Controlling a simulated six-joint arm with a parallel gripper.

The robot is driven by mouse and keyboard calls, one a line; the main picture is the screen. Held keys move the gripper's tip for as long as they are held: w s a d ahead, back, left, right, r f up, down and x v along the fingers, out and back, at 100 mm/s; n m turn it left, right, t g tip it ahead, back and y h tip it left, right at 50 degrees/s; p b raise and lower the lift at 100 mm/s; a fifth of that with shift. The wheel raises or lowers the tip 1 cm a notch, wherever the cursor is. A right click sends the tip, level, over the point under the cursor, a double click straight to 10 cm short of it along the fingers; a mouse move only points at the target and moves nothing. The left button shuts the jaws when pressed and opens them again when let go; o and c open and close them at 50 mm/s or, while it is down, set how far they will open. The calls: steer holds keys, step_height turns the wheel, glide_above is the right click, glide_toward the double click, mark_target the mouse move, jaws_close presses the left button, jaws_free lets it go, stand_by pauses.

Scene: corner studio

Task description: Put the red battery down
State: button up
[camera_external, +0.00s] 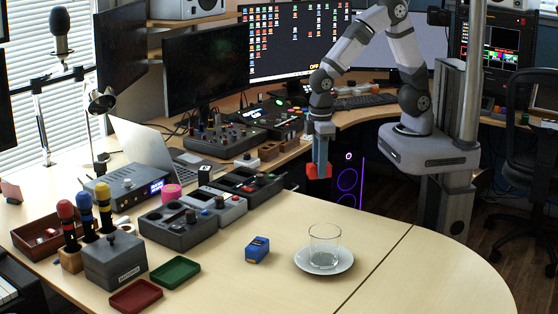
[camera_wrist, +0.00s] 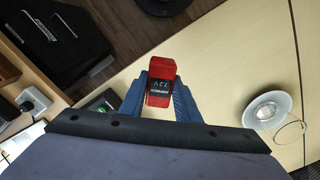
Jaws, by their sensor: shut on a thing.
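The red battery (camera_wrist: 160,82) is between the two blue fingers of my gripper (camera_wrist: 159,100) in the wrist view, with a dark label on its face. In the external view my gripper (camera_external: 320,157) points down, shut on the red battery (camera_external: 319,171), which hangs at the fingertips near the back edge of the wooden table (camera_external: 390,225). The battery appears held in the air; its exact height above the table is hard to tell.
A blue battery (camera_external: 257,250) lies on the table beside a glass (camera_external: 324,245) on a white saucer (camera_external: 342,265). A green tray (camera_external: 175,272) and a red tray (camera_external: 136,295) lie at the front left. Control boxes (camera_external: 178,226) crowd the left; the table's right side is clear.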

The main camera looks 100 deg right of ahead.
mark_target(295, 206)
steer(key=shift+w+d+m, duration=0.3)
steer(key=shift+w+d, duration=0.55)
steer(key=shift+w, duration=0.3)
steer(key=shift+w+a+r, duration=0.1)
steer(key=shift+w+r, duration=0.1)
steer(key=shift+w, duration=0.65)
steer(key=shift+w+a+r, duration=0.15)
steer(key=shift+w, duration=0.65)
steer(key=shift+w+a+r, duration=0.1)
steer(key=shift+w+r, duration=0.1)
steer(key=shift+w, duration=0.65)
steer(key=shift+f+p, duration=0.5)
steer(key=shift+f, duration=4.5)
steer(key=shift+f, duration=0.15)
steer(key=o, duration=1.2)
step_height(295, 206, up, 12)
steer(key=b, duration=0.1)
steer(key=shift+r, duration=0.2)
